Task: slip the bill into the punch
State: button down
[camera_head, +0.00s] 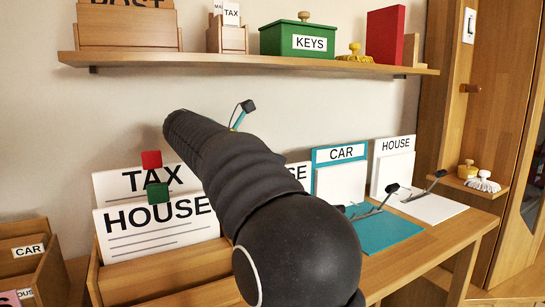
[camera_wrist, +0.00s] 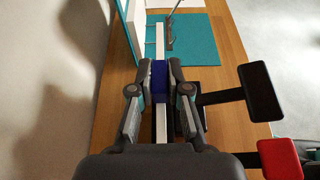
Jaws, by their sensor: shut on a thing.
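In the wrist view my gripper (camera_wrist: 158,72) is shut on a blue piece. A narrow white strip, which looks like the bill seen edge-on (camera_wrist: 160,42), runs out ahead of the fingers and back between them. In the head view my dark arm hides the gripper and whatever it holds. I cannot clearly pick out the punch. A black pad (camera_wrist: 260,92) and a red pad (camera_wrist: 279,158) on dark arms stand right of my gripper in the wrist view. The lever file marked CAR (camera_head: 384,232) lies open, teal, ahead of the gripper.
A white HOUSE file (camera_head: 430,208) lies open right of the CAR file. A shelf (camera_head: 230,61) runs above.

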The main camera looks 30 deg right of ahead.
jog(key=shift+s+f+b, duration=0.1)
jog(key=shift+f+b, duration=0.3)
jog(key=shift+f, duration=0.9)
jog(key=c, duration=0.6)
grip_release()
jog(key=shift+f, duration=0.1)
notch_tip(320, 180, up, 3)
jog(key=p, duration=0.2)
jog(key=shift+p, duration=0.35)
jog(key=shift+r, duration=2.85)
